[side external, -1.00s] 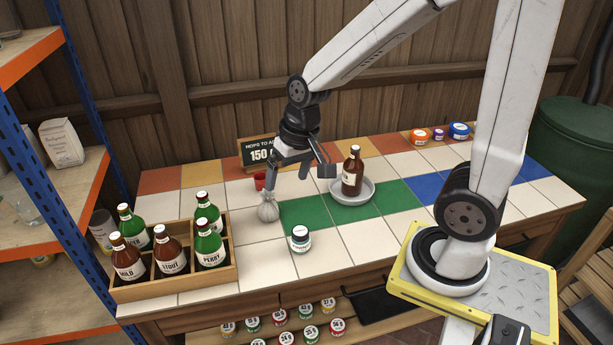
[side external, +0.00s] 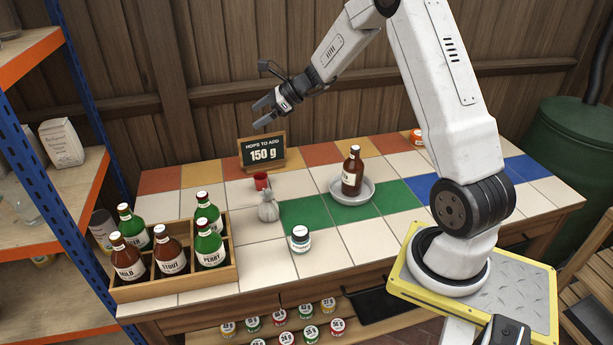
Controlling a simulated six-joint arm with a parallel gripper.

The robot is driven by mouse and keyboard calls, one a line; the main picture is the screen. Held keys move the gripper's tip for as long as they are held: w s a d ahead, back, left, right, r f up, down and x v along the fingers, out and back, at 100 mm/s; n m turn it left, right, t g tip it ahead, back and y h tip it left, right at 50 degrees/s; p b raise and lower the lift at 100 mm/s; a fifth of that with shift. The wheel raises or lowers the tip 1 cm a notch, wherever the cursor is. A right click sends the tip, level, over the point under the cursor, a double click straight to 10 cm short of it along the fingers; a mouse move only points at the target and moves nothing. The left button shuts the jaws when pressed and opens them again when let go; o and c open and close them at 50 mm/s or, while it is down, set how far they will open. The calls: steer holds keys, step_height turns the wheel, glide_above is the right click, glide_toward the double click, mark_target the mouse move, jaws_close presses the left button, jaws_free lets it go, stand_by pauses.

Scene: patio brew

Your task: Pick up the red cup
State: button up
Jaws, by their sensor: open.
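The small red cup (side external: 261,181) stands on the tiled table, just behind a tied grey sack (side external: 268,208) that overlaps its lower part in the picture. My gripper (side external: 259,114) is raised well above the table, near the back fence, and appears up and behind the cup.
A chalkboard sign reading 150 g (side external: 262,152) stands behind the cup. A brown bottle (side external: 352,171) stands in a grey dish (side external: 367,191) to the right. A small jar (side external: 300,239) is in front. A wooden crate (side external: 222,276) of several bottles is at front left.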

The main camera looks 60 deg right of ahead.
steer(key=w+d+f+m+t+h, duration=0.1)
steer(key=w+d+m+t, duration=0.15)
steer(key=d+m, duration=0.5)
steer(key=n, duration=0.2)
glide_toward(256, 178)
steer(key=shift+w+a+f+t, duration=0.35)
steer(key=shift+w+a+f, duration=0.2)
steer(key=shift+a, duration=0.15)
steer(key=shift+x, duration=1.25)
steer(key=shift+w, duration=0.15)
steer(key=shift+x, duration=2.5)
